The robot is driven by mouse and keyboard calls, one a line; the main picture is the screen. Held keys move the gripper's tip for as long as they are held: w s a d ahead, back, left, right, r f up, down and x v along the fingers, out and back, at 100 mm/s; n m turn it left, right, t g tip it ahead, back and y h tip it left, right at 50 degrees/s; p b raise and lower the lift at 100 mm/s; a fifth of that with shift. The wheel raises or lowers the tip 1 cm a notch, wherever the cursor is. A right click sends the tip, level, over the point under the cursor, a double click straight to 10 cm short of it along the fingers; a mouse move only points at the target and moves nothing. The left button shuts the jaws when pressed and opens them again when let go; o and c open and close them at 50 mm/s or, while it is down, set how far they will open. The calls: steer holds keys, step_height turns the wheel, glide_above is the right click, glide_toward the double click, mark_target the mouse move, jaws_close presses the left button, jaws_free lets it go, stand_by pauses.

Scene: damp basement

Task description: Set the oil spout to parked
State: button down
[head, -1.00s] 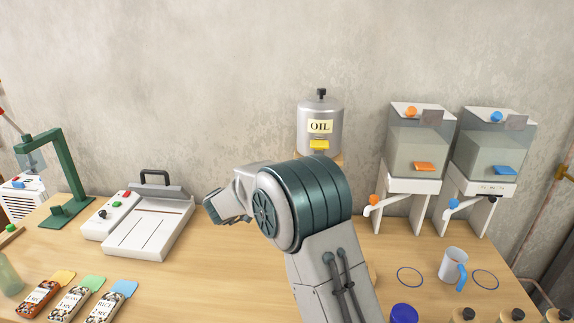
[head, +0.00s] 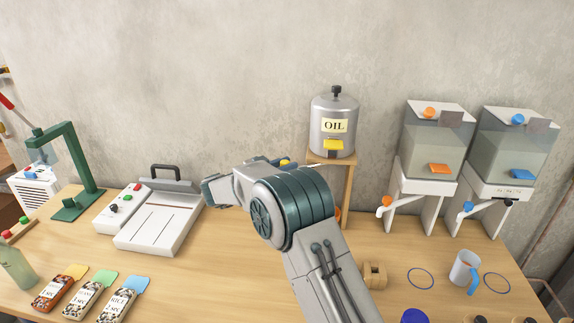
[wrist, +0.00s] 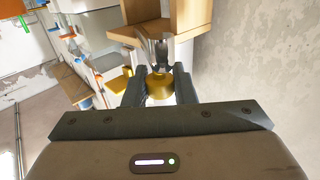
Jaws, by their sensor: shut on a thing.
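The oil tank (head: 334,112), a grey metal can labelled OIL with a yellow tag below, stands on a wooden stand (head: 347,188) against the wall. A thin grey spout (head: 303,167) reaches left from below the tank, with a small yellow piece (head: 286,162) at its outer end, just above my arm. In the wrist view my gripper (wrist: 160,88) is shut on a round brass-yellow piece (wrist: 160,90), with grey metal parts of the spout (wrist: 160,50) just beyond it. My gripper's fingers are mostly hidden behind my arm in the head view.
Two dispensers (head: 432,150) (head: 508,150) stand right of the tank. A mug (head: 463,270) is between two blue rings. A white sealer (head: 160,222), a green stand (head: 70,165) and several packets (head: 90,295) are on the left. The bench between packets and my arm is clear.

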steer(key=shift+r, duration=0.2)
steer(key=c, duration=1.2)
jaws_free()
steer(key=shift+w+f, duration=0.1)
steer(key=shift+w, duration=0.05)
steer(key=shift+s+a+f, duration=0.1)
steer(key=shift+s+a, duration=0.2)
steer(key=shift+a, duration=0.1)
steer(key=b+v, duration=0.3)
steer(key=v, duration=1)
steer(key=shift+b, duration=0.3)
steer(key=shift+d, duration=0.15)
